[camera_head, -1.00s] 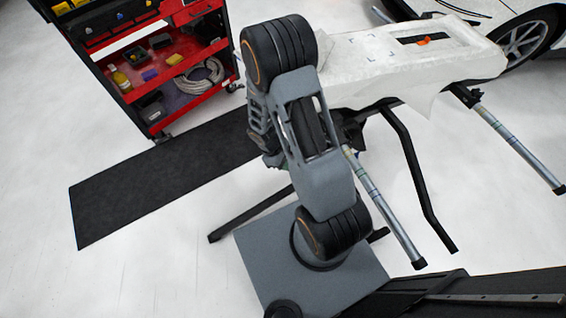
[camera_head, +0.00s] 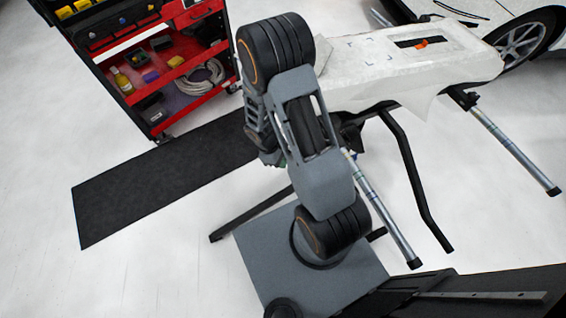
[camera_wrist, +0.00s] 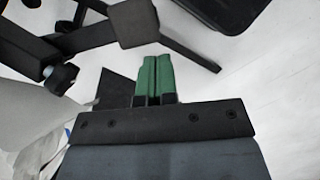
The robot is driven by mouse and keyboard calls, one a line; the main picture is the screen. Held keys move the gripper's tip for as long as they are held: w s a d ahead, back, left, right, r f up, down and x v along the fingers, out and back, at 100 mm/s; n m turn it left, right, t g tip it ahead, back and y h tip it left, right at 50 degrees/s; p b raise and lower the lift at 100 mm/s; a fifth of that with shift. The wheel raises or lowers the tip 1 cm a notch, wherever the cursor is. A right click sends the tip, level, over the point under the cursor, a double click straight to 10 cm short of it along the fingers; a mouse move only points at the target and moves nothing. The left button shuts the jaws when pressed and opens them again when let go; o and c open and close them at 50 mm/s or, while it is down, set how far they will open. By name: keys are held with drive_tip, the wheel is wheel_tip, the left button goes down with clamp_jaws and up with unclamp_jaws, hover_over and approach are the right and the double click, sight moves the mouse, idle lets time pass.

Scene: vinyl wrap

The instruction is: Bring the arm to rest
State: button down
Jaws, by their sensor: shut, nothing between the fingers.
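My gripper (camera_wrist: 154,62) shows in the wrist view. Its two green fingers are pressed together, with nothing between them. It points toward the pale floor and dark stand legs. In the head view my arm is folded up in the middle of the picture, and its own links hide most of the gripper. The arm stands beside the white-covered work stand (camera_head: 375,92), on its left side; I cannot tell the exact gap.
A red and black tool cart (camera_head: 190,65) stands at the upper left. A black mat (camera_head: 150,185) lies on the floor. The stand's black leg (camera_head: 410,170) and metal tube (camera_head: 515,150) reach out at the right. A white car (camera_head: 520,40) is behind.

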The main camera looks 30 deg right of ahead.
drive_tip(key=s+a+r+m+t+y+p, duration=0.1)
drive_tip(key=s+a+r+m+t+p, duration=0.1)
drive_tip(key=r, duration=1.5)
drive_tip(key=s+a+r+m+t+y+p, duration=0.1)
drive_tip(key=r+m+t, duration=0.4)
drive_tip(key=r, duration=1.2)
drive_tip(key=shift+s+a+r+m+y+p, duration=0.15)
drive_tip(key=shift+s+a+m+y+p, duration=0.3)
drive_tip(key=shift+p, duration=0.25)
